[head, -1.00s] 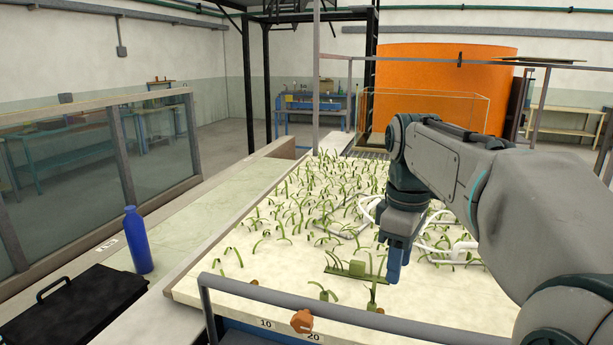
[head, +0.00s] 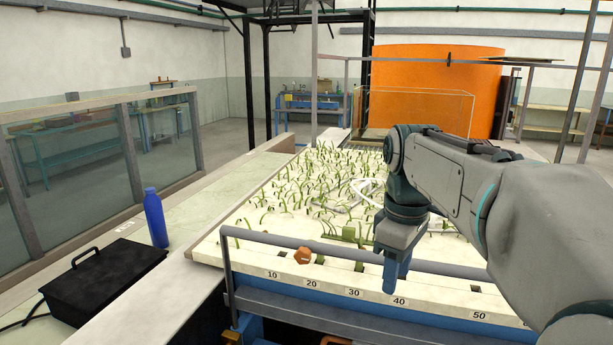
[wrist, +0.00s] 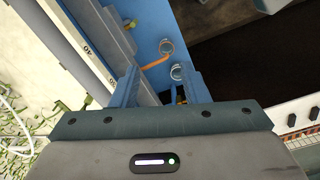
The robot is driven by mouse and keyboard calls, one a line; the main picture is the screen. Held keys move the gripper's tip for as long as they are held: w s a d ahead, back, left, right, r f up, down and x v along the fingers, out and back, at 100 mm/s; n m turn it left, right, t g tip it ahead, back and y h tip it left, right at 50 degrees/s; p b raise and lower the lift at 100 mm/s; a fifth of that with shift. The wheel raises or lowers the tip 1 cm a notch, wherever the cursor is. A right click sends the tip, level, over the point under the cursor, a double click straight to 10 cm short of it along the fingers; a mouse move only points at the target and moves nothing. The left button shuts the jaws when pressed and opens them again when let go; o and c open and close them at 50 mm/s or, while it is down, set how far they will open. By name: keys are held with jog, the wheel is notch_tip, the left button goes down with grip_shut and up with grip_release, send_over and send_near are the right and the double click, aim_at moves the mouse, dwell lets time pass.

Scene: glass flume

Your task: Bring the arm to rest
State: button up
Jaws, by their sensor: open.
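My gripper (head: 396,276) points down from my bent arm in the head view, in front of the flume's numbered front edge, near the 40 mark. In the wrist view my gripper (wrist: 160,85) shows two blue fingers spread apart. Nothing is held between them. Below them is a blue frame with ring fittings and an orange cord (wrist: 158,62), at a distance I cannot tell. My arm covers the right part of the flume in the head view.
The pale bed (head: 265,222) carries many green plant strips. A grey rail (head: 300,246) runs along its front, with a brown knob-like piece (head: 303,255) near it. A blue bottle (head: 156,218) and a black case (head: 103,280) stand at left. An orange curved wall (head: 432,85) is behind.

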jog(key=s+f+m+t+b, duration=0.1)
jog(key=s+f+m+b, duration=0.2)
jog(key=f, duration=0.8)
jog(key=s+f+m+t+b, duration=0.1)
jog(key=s+f+m+b, duration=0.3)
jog(key=s+f+m, duration=0.3)
notch_tip(320, 180, down, 4)
jog(key=shift+s+f+m+t, duration=0.15)
jog(key=shift+s+m+t, duration=0.15)
jog(key=shift+s, duration=0.95)
jog(key=shift+a, duration=0.1)
